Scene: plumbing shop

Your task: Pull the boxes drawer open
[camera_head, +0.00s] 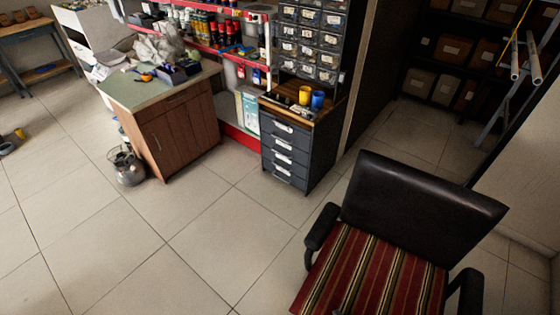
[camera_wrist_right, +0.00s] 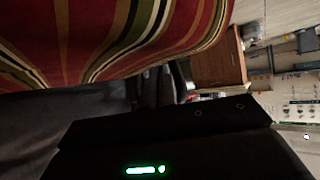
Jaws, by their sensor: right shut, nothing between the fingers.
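A dark drawer cabinet (camera_head: 284,150) with several stacked drawers stands at the upper middle of the head view. Its drawers have pale labels or handles on their fronts and all look closed. The labels are too small to read, so I cannot tell which drawer is the boxes one. My right gripper (camera_wrist_right: 168,86) shows as dark fingers in the right wrist view, shut and empty, close to striped cloth. It is far from the drawers. My left gripper is in neither view.
A black chair (camera_head: 420,200) with a striped seat (camera_head: 365,275) stands close in front at the right. A wooden cabinet (camera_head: 175,135) and a metal canister (camera_head: 127,168) stand left of the drawers. Yellow and blue cups (camera_head: 318,99) stand on the drawer cabinet. The tiled floor between is clear.

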